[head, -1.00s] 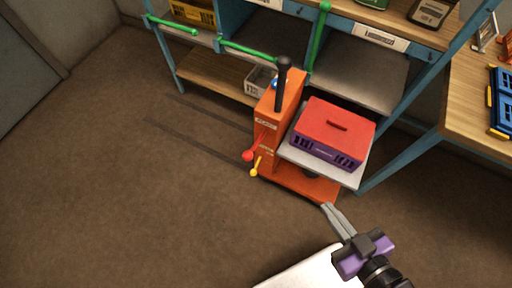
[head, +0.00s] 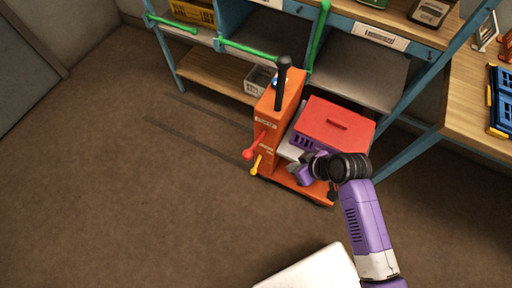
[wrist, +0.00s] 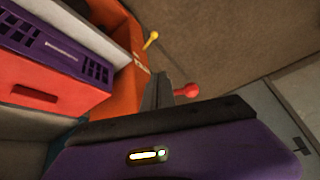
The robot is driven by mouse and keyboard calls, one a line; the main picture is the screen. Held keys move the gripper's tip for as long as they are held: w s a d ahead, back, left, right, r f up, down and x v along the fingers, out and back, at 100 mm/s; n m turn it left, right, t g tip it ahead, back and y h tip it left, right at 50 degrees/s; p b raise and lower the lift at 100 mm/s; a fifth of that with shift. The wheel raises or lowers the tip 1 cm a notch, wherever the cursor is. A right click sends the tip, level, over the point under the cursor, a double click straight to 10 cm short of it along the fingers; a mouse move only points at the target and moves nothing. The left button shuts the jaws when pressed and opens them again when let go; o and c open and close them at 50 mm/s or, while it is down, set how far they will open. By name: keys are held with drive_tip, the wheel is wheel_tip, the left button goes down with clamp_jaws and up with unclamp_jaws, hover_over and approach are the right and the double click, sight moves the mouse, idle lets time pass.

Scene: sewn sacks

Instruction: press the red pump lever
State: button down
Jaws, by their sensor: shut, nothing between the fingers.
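The red pump lever (head: 254,146) sticks out from the left side of the orange lift truck (head: 268,118), its round knob at the lower left. In the wrist view its red knob (wrist: 187,90) shows just right of my fingertips; I cannot tell whether they touch. My gripper (wrist: 163,80) is shut and empty. In the head view the purple gripper body is over the truck's platform side, right of the lever, and its fingers are hard to make out. A yellow lever (head: 256,165) sits just below the red one.
A shelf with green bars (head: 250,49) stands behind. A wooden bench (head: 480,110) is at right. The brown floor left of the truck is clear.

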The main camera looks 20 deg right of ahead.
sight(251, 152)
drive_tip(key=w+r+n+g+y, duration=0.3)
drive_tip(key=w+r+y, duration=0.1)
drive_tip(key=w+r, duration=0.5)
drive_tip(key=shift+w+r+n, duration=0.15)
drive_tip(key=shift+w+n, duration=0.2)
drive_tip(key=shift+n, duration=0.05)
drive_tip(key=shift+a, duration=0.15)
drive_tip(key=x, duration=0.7)
drive_tip(key=p+x, duration=0.1)
drive_tip(key=x, duration=0.6)
drive_tip(key=shift+s+a, duration=0.1)
drive_tip(key=shift+s, duration=0.15)
